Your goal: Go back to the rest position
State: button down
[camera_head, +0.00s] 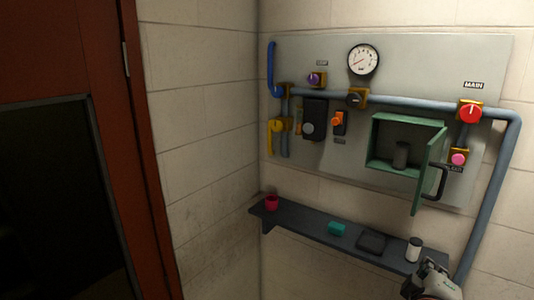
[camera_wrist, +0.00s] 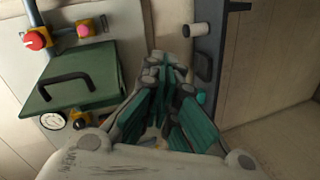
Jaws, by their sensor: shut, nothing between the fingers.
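My gripper (camera_head: 430,280) is at the lower right of the head view, in front of the right end of the dark shelf (camera_head: 300,229) and below the white cylinder (camera_head: 413,249). In the wrist view my gripper (camera_wrist: 172,68) points away from the camera, its teal-padded fingers closed together with nothing held. The green box (camera_head: 378,163) on the wall panel has its door (camera_head: 428,172) swung open, with a black handle (camera_head: 443,182) on it. A dark cylinder (camera_head: 401,154) stands inside the box.
The grey panel (camera_head: 230,40) carries a gauge (camera_head: 362,60), a red knob (camera_head: 470,112), a pink knob (camera_head: 458,158), a pipe (camera_head: 420,103) and other fittings. The shelf holds a red cup (camera_head: 271,202), a teal block (camera_head: 336,228) and a dark block (camera_head: 372,242). A red-brown door frame (camera_head: 120,120) stands left.

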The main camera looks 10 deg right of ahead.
jog(key=s+a+f+m+g+y+b, duration=0.1)
jog(key=a+f+m+y+b, duration=0.1)
jog(key=a+f+b, duration=0.3)
jog(key=a+f+m+g+y+b, duration=0.1)
jog(key=a+f+y+b, duration=0.3)
jog(key=f+b, duration=0.8)
jog(key=s+a+f+m+g+y+b, duration=0.1)
jog(key=a+f+y+b, duration=0.3)
jog(key=a+f+b, duration=0.4)
notch_tip(320, 180, down, 7)
jog(key=shift+s+a+m+g+b, duration=0.2)
jog(key=shift+s+m+g+b, duration=0.15)
jog(key=shift+m+g, duration=0.4)
